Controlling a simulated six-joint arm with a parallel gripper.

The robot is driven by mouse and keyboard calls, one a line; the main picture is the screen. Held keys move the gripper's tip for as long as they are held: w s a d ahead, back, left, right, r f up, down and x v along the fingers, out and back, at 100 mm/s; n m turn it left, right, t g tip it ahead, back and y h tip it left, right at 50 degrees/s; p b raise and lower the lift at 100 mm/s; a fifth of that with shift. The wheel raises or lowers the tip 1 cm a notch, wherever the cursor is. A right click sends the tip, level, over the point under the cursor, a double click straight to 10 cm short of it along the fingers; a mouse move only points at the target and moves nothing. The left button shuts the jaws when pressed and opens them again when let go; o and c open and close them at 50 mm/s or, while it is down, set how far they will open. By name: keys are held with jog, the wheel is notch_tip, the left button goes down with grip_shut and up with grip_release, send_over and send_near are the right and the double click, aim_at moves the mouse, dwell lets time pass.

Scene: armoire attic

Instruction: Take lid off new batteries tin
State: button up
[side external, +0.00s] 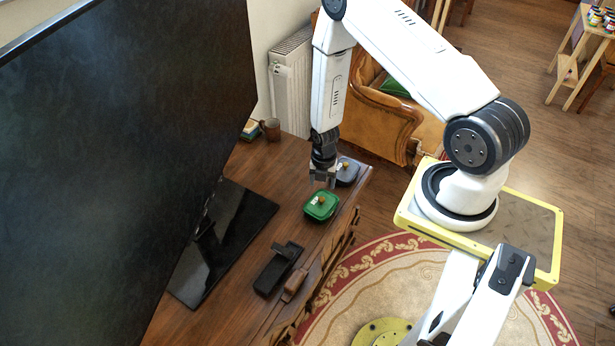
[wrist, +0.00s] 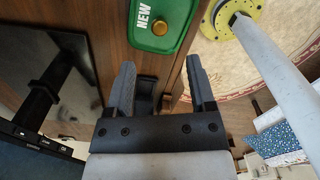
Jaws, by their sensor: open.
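The green tin (side external: 318,212) sits on the wooden cabinet top near its front edge. Its green lid has a small brass-coloured knob (side external: 321,200) on top. In the wrist view the lid (wrist: 148,36) shows the white word "NEW", with the knob (wrist: 160,27) beside it at the top of the picture. My gripper (side external: 322,182) is open and empty, pointing down just behind and above the green tin. In the wrist view its two fingers (wrist: 160,62) are spread apart, with the lid beyond their tips. A dark grey-blue tin (side external: 347,173) with a similar knob stands behind my gripper.
A large television (side external: 110,120) on a black stand (side external: 225,240) fills the left of the cabinet top (side external: 262,180). A black holder (side external: 277,268) lies nearer the front. A brown mug (side external: 271,129) and books (side external: 250,130) stand at the back.

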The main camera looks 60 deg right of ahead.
aim_at(322, 199)
jog(key=shift+f, duration=1.2)
jog(key=shift+f, duration=2.6)
grip_shut()
